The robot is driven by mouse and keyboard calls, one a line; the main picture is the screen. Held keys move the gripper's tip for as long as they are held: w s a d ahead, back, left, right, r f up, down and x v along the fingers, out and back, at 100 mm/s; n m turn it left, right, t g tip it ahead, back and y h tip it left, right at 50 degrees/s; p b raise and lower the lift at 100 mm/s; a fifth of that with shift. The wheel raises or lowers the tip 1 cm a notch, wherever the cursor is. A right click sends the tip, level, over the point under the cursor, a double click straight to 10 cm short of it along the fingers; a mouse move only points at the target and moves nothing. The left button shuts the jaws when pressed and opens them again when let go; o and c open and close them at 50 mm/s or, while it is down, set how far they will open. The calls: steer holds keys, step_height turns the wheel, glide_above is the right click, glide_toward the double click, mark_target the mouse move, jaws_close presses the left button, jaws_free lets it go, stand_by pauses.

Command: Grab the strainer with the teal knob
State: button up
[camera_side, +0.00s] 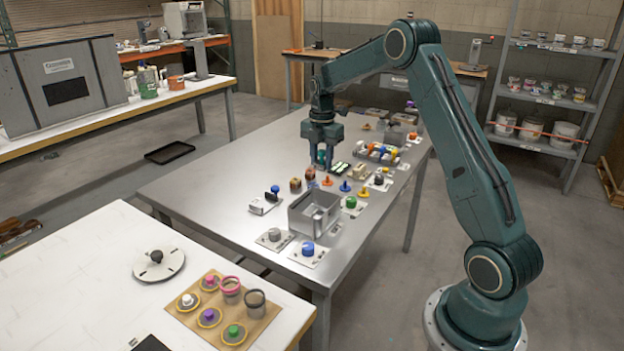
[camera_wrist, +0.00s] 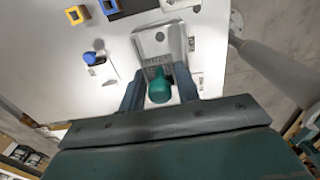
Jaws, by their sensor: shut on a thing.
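In the wrist view the teal knob (camera_wrist: 159,88) sits between the two fingers of my gripper (camera_wrist: 160,92), which are shut on it. A small perforated grey patch (camera_wrist: 155,72) shows just beyond the knob; I cannot tell whether it is part of the strainer. In the side view my gripper (camera_side: 321,160) points down over the middle of the metal table, with a bit of teal between its fingers. The lower part of the strainer is hidden there, and I cannot tell whether it touches the table.
A square metal bin (camera_side: 314,214) stands nearer the camera on the metal table (camera_side: 215,190). Orange, blue and yellow knobbed pieces stand close to my gripper. A rack (camera_side: 378,153) with coloured pieces is to its right. The table's left side is clear.

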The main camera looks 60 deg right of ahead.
mark_target(322, 150)
steer(key=shift+r, duration=2.15)
steer(key=shift+d, duration=0.1)
